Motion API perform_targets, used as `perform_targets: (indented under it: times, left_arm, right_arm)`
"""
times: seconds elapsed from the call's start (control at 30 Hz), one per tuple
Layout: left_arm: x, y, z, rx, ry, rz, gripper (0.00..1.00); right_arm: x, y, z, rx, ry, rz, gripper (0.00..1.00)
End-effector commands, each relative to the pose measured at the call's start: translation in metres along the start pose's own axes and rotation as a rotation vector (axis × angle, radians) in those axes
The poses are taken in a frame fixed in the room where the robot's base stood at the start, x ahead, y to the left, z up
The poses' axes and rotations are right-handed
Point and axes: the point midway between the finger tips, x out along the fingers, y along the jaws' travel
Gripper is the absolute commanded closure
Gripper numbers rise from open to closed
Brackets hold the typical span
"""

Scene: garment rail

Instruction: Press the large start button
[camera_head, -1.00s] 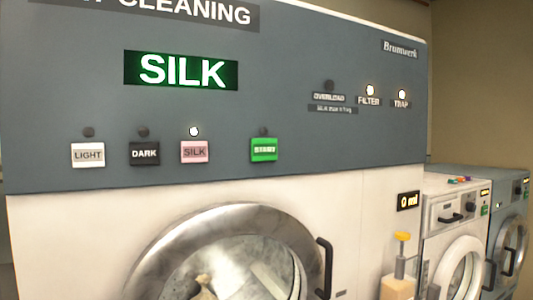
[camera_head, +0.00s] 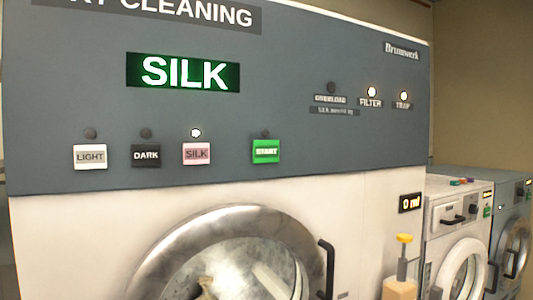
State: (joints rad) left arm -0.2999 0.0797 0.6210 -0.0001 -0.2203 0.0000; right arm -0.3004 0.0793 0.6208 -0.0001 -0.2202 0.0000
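The green start button (camera_head: 266,151) is on the blue-grey panel of a large dry-cleaning machine, right of the other buttons. The small lamp above it is dark. To its left are a white LIGHT button (camera_head: 90,156), a black DARK button (camera_head: 146,155) and a pink SILK button (camera_head: 196,153). The lamp above SILK is lit. A display (camera_head: 183,73) reads SILK in bright letters on green. Neither of my grippers is in view.
Below the panel is a round metal-rimmed door (camera_head: 170,255) with a dark handle (camera_head: 327,268); pale items show behind its glass. FILTER and TRAP lamps are lit, OVERLOAD is dark. A yellow-topped bottle (camera_head: 402,265) and smaller machines (camera_head: 459,215) stand at right.

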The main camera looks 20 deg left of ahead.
Motion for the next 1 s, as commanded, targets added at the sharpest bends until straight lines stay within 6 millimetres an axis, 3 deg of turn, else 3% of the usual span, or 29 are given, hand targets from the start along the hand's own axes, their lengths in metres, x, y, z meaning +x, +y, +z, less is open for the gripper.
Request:
perform_targets:
  times: [0.17,1.0]
  left_arm:
    - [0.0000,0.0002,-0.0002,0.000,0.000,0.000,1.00]
    - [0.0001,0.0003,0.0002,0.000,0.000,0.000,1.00]
  right_arm:
    - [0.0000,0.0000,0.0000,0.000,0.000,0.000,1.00]
    - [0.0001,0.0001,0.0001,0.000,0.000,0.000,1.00]
